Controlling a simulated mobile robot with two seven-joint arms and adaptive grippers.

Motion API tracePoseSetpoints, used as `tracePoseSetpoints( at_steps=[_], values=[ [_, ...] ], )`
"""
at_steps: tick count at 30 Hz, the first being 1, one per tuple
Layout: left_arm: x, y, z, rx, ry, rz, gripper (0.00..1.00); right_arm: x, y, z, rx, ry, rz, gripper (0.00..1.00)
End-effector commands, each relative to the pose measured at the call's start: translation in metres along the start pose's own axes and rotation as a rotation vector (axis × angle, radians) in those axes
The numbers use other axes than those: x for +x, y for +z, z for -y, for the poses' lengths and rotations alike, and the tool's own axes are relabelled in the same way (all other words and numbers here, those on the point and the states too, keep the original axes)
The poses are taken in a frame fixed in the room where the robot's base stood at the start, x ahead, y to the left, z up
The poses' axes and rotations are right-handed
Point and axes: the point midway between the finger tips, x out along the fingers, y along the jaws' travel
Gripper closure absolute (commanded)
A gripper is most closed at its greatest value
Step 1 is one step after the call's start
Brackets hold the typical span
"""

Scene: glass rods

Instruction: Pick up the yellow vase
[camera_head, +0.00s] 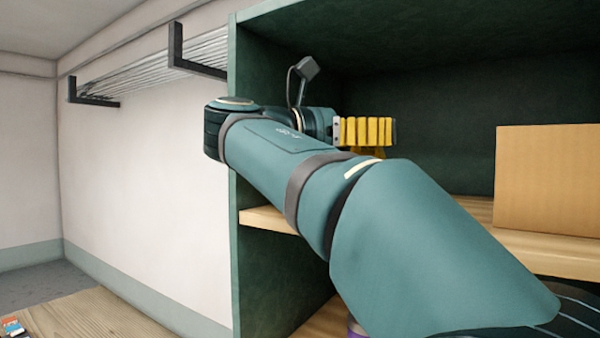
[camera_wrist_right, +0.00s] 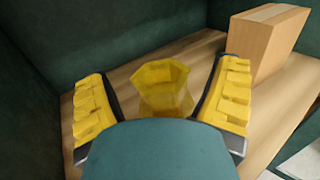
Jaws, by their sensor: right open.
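The yellow vase (camera_wrist_right: 165,85) is translucent and faceted with a wide open mouth. In the right wrist view it stands upright on the wooden shelf board, between the two spread fingers of my right gripper (camera_wrist_right: 162,103). A gap shows on each side of it, and its lower part is hidden behind the gripper body. In the head view my right gripper (camera_head: 366,131) reaches into the upper shelf compartment, with its yellow finger pads showing. The vase cannot be made out clearly there behind the gripper and arm. My left gripper is not in view.
A cardboard box (camera_head: 548,180) stands on the same shelf, right of the vase; it also shows in the right wrist view (camera_wrist_right: 262,42). The green shelf unit's left wall (camera_head: 236,180) is close to my forearm. A wire rack (camera_head: 150,68) hangs on the wall at left.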

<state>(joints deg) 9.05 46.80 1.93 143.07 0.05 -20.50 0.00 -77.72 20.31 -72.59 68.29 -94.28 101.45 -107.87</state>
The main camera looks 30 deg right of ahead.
Motion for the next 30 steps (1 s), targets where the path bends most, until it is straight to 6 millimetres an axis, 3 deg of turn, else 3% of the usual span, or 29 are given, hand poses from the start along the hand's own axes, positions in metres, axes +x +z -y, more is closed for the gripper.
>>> tracePoseSetpoints(
  at_steps=[4, 11, 12, 19, 30],
  values=[
    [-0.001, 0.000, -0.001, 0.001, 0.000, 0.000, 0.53, 0.020, 0.001, 0.000, 0.000, 0.001, 0.000, 0.14],
    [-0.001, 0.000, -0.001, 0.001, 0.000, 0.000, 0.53, 0.023, 0.000, 0.000, 0.000, 0.001, 0.001, 0.14],
    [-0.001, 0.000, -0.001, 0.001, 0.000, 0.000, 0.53, 0.023, 0.000, 0.000, 0.000, 0.001, 0.001, 0.18],
    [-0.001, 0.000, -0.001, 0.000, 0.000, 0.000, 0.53, 0.023, 0.000, 0.000, 0.000, 0.000, 0.001, 0.98],
    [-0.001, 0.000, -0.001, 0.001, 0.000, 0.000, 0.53, 0.022, 0.001, 0.000, 0.000, 0.001, 0.001, 1.00]
  ],
)
